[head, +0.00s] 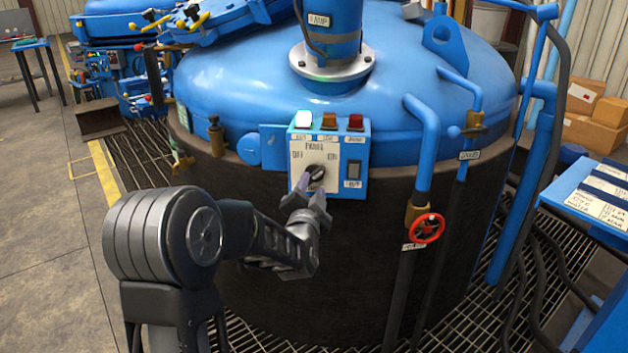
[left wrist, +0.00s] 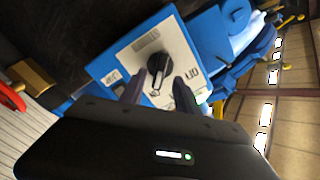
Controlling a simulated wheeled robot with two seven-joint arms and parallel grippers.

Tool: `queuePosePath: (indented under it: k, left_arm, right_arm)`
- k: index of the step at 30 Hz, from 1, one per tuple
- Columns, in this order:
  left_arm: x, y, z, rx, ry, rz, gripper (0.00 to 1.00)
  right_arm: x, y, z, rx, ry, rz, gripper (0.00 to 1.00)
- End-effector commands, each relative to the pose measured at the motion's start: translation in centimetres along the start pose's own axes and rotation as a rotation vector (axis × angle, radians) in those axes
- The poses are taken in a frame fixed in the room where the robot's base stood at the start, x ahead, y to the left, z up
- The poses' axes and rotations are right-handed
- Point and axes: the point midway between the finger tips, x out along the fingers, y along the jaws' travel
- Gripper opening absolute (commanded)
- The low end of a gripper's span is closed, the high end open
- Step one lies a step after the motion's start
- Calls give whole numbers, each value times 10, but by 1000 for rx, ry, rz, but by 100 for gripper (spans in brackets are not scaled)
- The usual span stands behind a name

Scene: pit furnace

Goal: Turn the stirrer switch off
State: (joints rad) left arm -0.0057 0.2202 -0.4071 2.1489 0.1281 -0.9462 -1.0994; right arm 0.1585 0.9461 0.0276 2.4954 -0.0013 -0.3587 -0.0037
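The control box (head: 348,190) is blue, on the side of the furnace. Its white plate has a black rotary knob (head: 316,173), which looks like the stirrer switch, with OFF to its left and ON to its right. The knob shows in the left wrist view (left wrist: 157,63). My left gripper (head: 312,188) is at the knob from below. In the left wrist view its two fingers (left wrist: 159,84) stand apart, one on each side of the knob's lower part. I cannot tell whether they touch it, nor where the knob points. My right gripper is not in view.
A green lamp (head: 303,119) on top of the box is bright; amber and red lamps beside it look dark. A dark rocker switch (head: 354,169) sits right of the plate. A pipe with a red valve wheel (head: 427,228) stands further right. Dark hoses lie at lower right.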

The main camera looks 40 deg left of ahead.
Motion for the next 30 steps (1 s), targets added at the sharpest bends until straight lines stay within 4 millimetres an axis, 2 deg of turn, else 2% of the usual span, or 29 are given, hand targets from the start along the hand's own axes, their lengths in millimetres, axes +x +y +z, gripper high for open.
queuePosePath:
  k: [3,7,12,18,30]
  left_arm:
    - [20,0,1,2,-1,-1,38]
    - [36,0,1,0,-1,-1,38]
    - [44,0,1,-1,-1,1,38]
    - [44,0,1,-1,-1,1,38]
    - [43,0,0,-1,-1,1,6]
  right_arm:
    - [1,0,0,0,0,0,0]
    - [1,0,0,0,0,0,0]
    - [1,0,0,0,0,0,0]
    - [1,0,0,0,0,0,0]
    - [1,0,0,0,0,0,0]
